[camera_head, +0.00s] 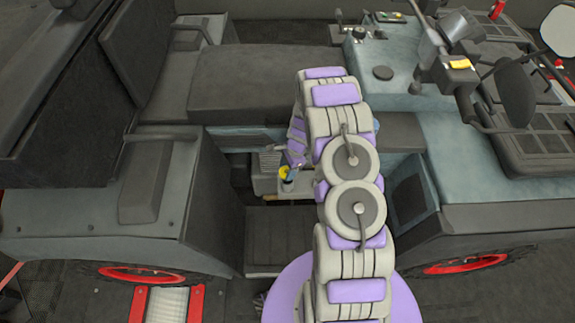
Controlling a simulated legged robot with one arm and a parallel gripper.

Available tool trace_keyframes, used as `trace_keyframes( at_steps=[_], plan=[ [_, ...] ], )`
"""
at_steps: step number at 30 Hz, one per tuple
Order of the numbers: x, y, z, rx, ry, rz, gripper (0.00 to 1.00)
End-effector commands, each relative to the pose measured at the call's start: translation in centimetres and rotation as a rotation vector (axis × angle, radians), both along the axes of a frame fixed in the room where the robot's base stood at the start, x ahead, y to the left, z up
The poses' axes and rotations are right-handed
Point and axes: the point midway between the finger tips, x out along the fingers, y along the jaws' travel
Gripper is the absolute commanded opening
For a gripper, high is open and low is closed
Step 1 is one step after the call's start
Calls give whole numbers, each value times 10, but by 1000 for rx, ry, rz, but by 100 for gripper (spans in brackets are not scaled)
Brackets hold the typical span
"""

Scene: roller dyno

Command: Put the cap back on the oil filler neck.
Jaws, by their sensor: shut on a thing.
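My gripper (293,165) is small in view, at the end of my arm, which reaches into the gap in the vehicle's side. It points down and is shut on what looks like a small yellow cap (284,172). The cap is just above a pale, short upright part (288,186) that may be the oil filler neck. I cannot tell whether the cap touches it. My arm and gripper hide part of this area.
A dark seat (255,84) lies above the gap. A dark step (264,235) sits below. Red-rimmed wheels (140,273) flank the opening, and side panels bound it closely.

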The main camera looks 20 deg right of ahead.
Motion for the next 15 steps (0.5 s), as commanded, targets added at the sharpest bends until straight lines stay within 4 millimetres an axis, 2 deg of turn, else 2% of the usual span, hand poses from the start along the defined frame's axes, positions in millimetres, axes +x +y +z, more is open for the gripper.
trace_keyframes(
  at_steps=[1,6,15],
  plan=[
    [0,-1,-8,1,0,-2,27],
    [-1,0,-20,3,2,-1,27],
    [-1,0,-30,1,1,-1,27]
  ],
)
